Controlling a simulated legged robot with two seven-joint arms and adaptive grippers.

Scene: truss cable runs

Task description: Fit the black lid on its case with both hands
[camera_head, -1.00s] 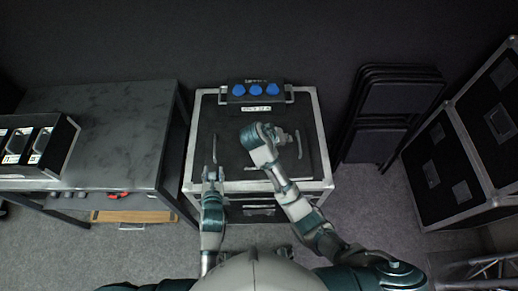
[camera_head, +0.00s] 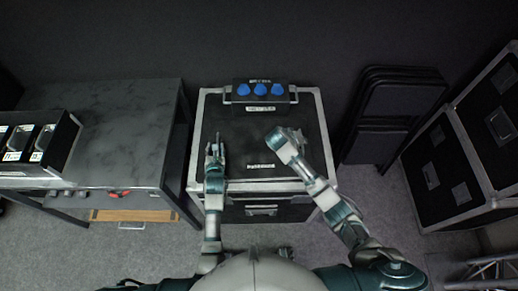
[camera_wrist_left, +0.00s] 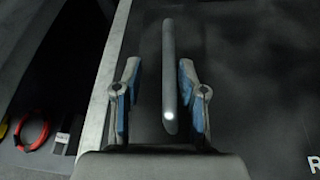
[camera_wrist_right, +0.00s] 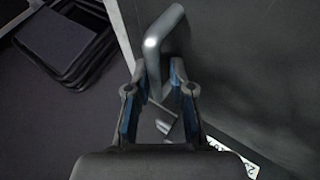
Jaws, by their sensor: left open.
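The black lid (camera_head: 243,140) lies flat across the top of the silver-edged case (camera_head: 262,209); I cannot tell whether it is fully seated. My left gripper (camera_head: 214,152) is open at the lid's left side. In the left wrist view its fingers (camera_wrist_left: 160,95) stand on both sides of a grey bar handle (camera_wrist_left: 168,70), with gaps. My right gripper (camera_head: 287,138) is open over the lid's right side. In the right wrist view its fingers (camera_wrist_right: 158,95) straddle a bent grey handle (camera_wrist_right: 152,60); contact is unclear. The arm hides part of that handle.
A black box with blue sockets (camera_head: 260,93) stands at the case's rear edge. A dark table (camera_head: 125,115) with an open box (camera_head: 35,145) is at left. Folded chairs (camera_head: 395,110) and a large case (camera_head: 465,150) stand at right.

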